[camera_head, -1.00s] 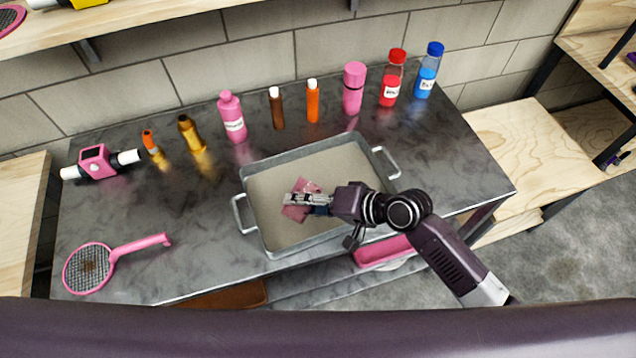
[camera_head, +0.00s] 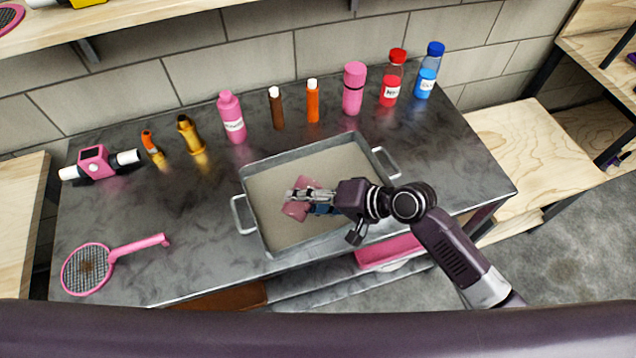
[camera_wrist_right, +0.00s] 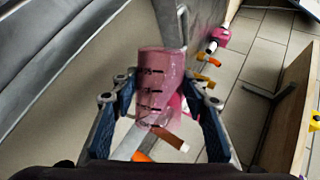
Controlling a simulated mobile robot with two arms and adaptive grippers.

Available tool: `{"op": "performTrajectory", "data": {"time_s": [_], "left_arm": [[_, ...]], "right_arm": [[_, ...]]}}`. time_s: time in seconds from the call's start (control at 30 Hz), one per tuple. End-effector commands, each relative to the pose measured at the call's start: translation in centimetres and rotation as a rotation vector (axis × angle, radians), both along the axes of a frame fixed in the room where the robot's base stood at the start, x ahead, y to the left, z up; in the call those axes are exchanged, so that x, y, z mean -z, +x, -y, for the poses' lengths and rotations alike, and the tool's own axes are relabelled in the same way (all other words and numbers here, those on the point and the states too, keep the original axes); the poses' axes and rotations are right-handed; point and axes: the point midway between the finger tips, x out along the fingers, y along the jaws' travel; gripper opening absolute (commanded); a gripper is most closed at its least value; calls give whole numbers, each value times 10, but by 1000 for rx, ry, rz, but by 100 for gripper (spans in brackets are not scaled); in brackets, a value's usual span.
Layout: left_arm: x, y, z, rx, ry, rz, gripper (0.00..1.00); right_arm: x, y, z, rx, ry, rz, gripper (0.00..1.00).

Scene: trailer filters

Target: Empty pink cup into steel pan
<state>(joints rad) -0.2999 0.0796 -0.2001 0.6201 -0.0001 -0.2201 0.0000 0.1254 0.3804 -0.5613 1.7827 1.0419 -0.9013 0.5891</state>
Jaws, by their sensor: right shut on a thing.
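The pink cup (camera_head: 296,210) is held by my right gripper (camera_head: 312,197) over the steel pan (camera_head: 247,190), left of the pan's middle. In the right wrist view the cup (camera_wrist_right: 160,85) is see-through pink with dark marks, between the two blue-padded fingers of the gripper (camera_wrist_right: 152,105). The gripper is shut on it. The cup looks tilted. The pan is a rectangular tray with two side handles, and its bottom looks beige. I cannot tell what is inside the cup. My left gripper does not show.
Behind the pan stand a pink bottle (camera_head: 232,117), a brown bottle (camera_head: 276,108), an orange bottle (camera_head: 313,102), a pink flask (camera_head: 353,90), a red bottle (camera_head: 392,80) and a blue bottle (camera_head: 428,72).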

Motion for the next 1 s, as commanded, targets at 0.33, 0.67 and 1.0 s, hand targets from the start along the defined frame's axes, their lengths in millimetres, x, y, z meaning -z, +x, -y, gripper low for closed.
{"op": "performTrajectory", "data": {"time_s": [0.33, 0.67, 1.0], "left_arm": [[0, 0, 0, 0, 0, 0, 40], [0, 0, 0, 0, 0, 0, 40], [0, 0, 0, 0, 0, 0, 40]], "right_arm": [[-2, 3, 2, 0, 17, -29, 14], [-4, 6, 3, 0, 33, -54, 14], [-6, 8, 5, 0, 47, -83, 14]]}}
